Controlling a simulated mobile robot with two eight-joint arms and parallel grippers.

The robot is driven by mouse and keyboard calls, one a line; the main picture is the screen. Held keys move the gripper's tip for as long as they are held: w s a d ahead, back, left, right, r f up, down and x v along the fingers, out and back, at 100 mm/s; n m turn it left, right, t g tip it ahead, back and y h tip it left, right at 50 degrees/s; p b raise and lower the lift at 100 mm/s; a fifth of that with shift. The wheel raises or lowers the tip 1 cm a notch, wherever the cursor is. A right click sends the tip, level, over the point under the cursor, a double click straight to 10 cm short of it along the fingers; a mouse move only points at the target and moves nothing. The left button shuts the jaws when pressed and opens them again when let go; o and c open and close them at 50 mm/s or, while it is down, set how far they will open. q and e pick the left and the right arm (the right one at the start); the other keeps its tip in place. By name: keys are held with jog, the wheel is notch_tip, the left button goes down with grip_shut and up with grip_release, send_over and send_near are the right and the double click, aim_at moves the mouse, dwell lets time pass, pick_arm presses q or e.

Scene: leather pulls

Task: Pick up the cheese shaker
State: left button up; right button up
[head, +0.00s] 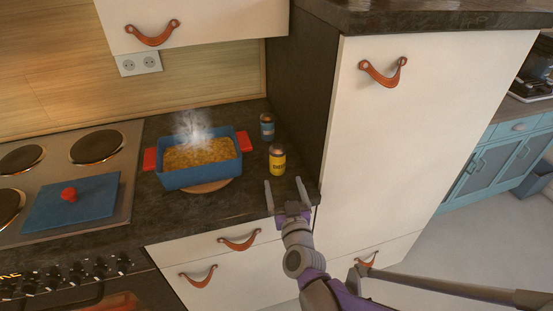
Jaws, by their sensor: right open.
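A yellow shaker (277,163) with a dark brown lid stands upright on the dark counter, right of the blue dish. It looks like the cheese shaker, though its label is too small to read. A blue shaker (267,128) with a similar lid stands behind it, near the tall cabinet. My right gripper (284,191) is open and empty at the counter's front right edge. Its two fingers point toward the yellow shaker, in front of it in the picture and apart from it. My left gripper is not in view.
A blue baking dish (188,179) with red handles holds steaming food and sits on a round wooden board (208,187). A stove (112,189) with a blue lid (75,206) is at left. A tall cabinet (415,140) bounds the counter at right. Drawers (218,254) are below.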

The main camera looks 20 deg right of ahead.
aim_at(279, 165)
jog(key=w, duration=0.7)
jog(key=shift+w+d+r, duration=0.3)
jog(key=shift+r, duration=0.05)
jog(key=shift+s, duration=0.1)
grip_shut()
